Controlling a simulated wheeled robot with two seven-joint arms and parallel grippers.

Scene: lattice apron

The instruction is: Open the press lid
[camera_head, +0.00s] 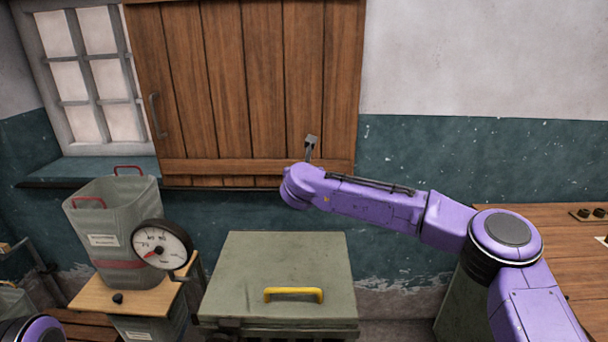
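The press (279,275) is a grey-green box at the bottom centre, with its flat lid lying shut. A yellow bar handle (293,294) is fixed near the lid's front edge. My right arm reaches in from the right, above and behind the lid. My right gripper (311,143) is a small grey shape beyond the arm's end, in front of the wooden shutter and well apart from the handle. Its fingers are too small and turned away to tell whether they are open. Only a bit of my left arm shows at the bottom left corner; its gripper is out of view.
A weighing scale with a round dial (161,245) and a grey bin (113,228) with red handles stands close left of the press. A wooden shutter (243,80) hangs behind. A wooden table (548,232) stands at the right. The space above the lid is clear.

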